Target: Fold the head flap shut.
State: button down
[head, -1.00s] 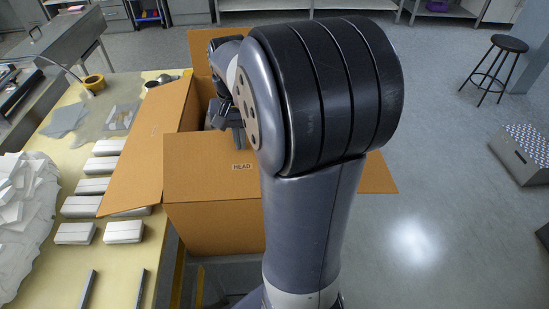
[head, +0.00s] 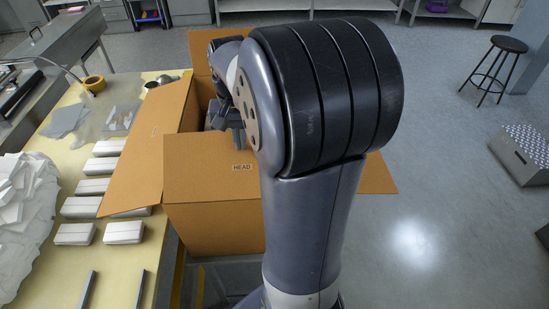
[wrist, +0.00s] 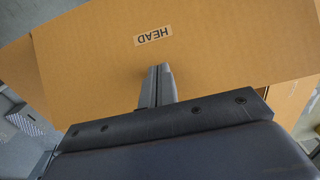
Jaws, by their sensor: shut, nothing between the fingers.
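The head flap (head: 205,165) is a brown cardboard panel marked HEAD on the near side of a large open carton (head: 215,230). It extends inward from the carton's near edge over the opening; whether it lies fully flat I cannot tell. In the wrist view the flap (wrist: 85,60) fills the upper middle, with its label upside down. My gripper (head: 240,146) is shut and empty, at the flap's far part just beyond the label. In the wrist view my gripper's fingertips (wrist: 160,70) are over the flap, close to or touching it. My arm hides the flap's right part.
The left flap (head: 150,150) slopes outward over the yellow table (head: 60,262). The far flap (head: 203,52) stands up, and the right flap (head: 378,176) sticks outward. White packs (head: 124,232) lie on the table beside the carton. Floor to the right is clear near the carton.

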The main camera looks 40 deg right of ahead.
aim_at(243, 162)
dwell(0.5)
notch_tip(243, 162, down, 8)
jog(key=b, duration=0.5)
jog(key=shift+r, duration=0.15)
notch_tip(243, 162, up, 8)
jog(key=p, duration=0.7)
